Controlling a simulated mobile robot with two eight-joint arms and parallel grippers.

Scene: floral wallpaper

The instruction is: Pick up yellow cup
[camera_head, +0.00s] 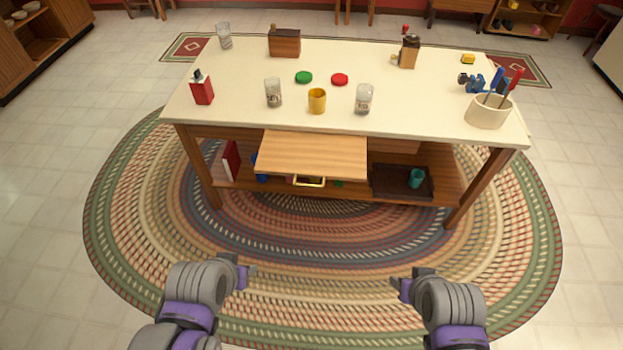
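The yellow cup (317,101) stands upright on the white tabletop (220,110), near its front edge and between two clear glasses. My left gripper (245,276) is low at the bottom left, above the rug and well short of the table. My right gripper (400,288) is low at the bottom right, also well short of the table. Both are apart from the cup and nothing shows in them. Their fingers are too small to tell whether they are open or shut.
Clear glasses (273,93) (363,99) flank the cup. A wooden board (314,153) juts out below the tabletop's front. A utensil crock (488,112) stands at right. The braided rug (320,250) is clear.

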